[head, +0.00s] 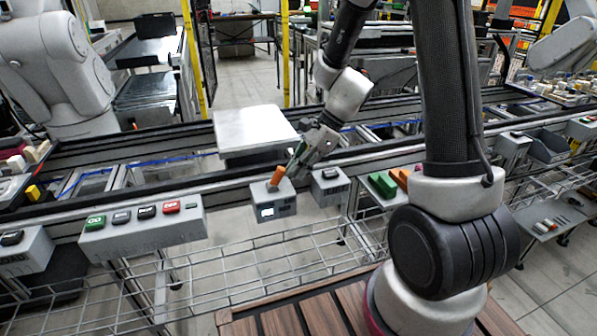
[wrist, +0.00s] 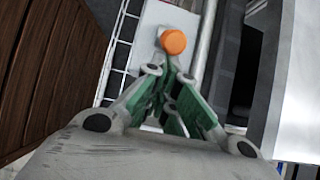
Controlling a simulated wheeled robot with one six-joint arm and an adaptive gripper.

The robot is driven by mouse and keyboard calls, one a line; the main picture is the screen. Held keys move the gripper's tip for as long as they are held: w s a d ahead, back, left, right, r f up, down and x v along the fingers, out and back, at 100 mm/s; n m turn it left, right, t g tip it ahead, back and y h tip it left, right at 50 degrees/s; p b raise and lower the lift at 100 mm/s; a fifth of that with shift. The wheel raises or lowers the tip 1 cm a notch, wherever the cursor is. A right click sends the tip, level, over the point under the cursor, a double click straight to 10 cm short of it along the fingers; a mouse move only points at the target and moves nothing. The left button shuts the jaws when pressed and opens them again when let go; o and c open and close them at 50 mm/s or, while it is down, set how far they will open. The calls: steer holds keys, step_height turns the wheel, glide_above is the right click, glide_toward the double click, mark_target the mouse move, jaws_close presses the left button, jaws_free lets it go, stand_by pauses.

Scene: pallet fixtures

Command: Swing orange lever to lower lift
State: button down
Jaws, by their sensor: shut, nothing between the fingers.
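The orange lever (head: 278,176) stands tilted on a small grey control box (head: 272,202) at the front edge of the conveyor line. In the wrist view its round orange end (wrist: 173,41) shows just beyond my fingertips. My gripper (head: 297,164) is shut and empty, right beside the lever in the head view. In the wrist view its green-padded fingers (wrist: 168,70) meet close below the orange end; I cannot tell whether they touch it. The lift appears to be the pale flat plate (head: 255,130), raised above the conveyor behind the lever.
A grey panel with green, black and red buttons (head: 142,221) is left of the lever box. A small grey box (head: 329,186) stands close on its right, with green and orange blocks (head: 383,184) farther right. A wire mesh rack (head: 225,270) lies below in front.

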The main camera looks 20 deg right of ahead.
mark_target(280, 168)
steer(key=a+r+h, duration=0.1)
steer(key=h, duration=0.1)
steer(key=a+r+h, duration=0.1)
steer(key=h, duration=0.1)
steer(key=shift+a+r, duration=0.1)
steer(key=shift+a, duration=0.1)
steer(key=a+h, duration=0.1)
steer(key=a+r+h, duration=0.1)
steer(key=h, duration=0.1)
steer(key=shift+h, duration=0.3)
steer(key=shift+a+r, duration=0.2)
steer(key=shift+a, duration=1.2)
